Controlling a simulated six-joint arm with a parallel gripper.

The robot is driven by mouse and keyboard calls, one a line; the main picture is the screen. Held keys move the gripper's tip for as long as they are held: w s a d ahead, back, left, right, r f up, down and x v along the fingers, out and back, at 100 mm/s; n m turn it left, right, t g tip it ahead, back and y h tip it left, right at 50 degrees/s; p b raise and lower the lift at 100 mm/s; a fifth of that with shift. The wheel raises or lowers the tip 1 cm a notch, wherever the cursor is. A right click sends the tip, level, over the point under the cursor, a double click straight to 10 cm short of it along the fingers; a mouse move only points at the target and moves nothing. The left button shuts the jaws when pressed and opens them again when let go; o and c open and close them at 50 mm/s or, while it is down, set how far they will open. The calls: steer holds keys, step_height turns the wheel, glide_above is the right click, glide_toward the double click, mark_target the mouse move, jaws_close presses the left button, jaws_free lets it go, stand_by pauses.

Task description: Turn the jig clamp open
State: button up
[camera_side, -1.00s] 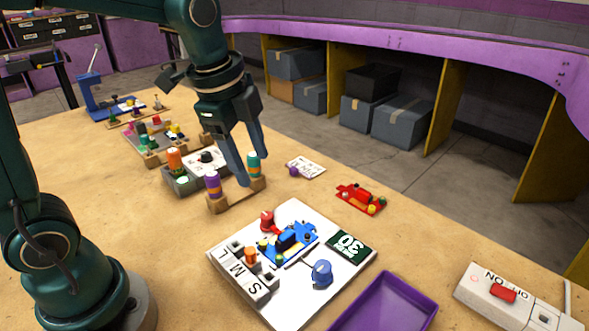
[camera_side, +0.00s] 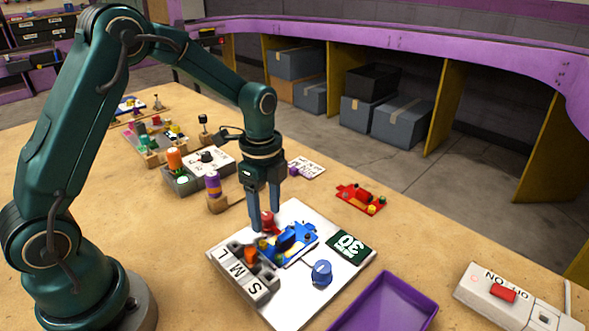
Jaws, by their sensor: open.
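The white jig board (camera_side: 345,272) lies on the bench, with a blue part (camera_side: 290,242) seated on it. A small red piece (camera_side: 268,221), which looks like the jig clamp, stands at the board's back left corner, beside the blue part. My gripper (camera_side: 264,218) points straight down at this red piece. Its jaws are open, with one finger on the left of the piece and the other on its right. I cannot tell whether either finger touches it. The fingers hide part of the red piece, so its turn angle is unclear.
A purple tray (camera_side: 388,303) and a switch box (camera_side: 510,295) are in front right. A red part (camera_side: 361,198) lies behind.

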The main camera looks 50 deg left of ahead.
steer(key=shift+f, duration=0.1)
jaws_close()
steer(key=shift+n, duration=0.3)
steer(key=n, duration=0.3)
steer(key=shift+n, duration=0.4)
steer(key=n, duration=0.4)
steer(key=shift+s, duration=0.1)
steer(key=n, duration=0.4)
steer(key=shift+d+n, duration=0.1)
steer(key=shift+n, duration=2.6)
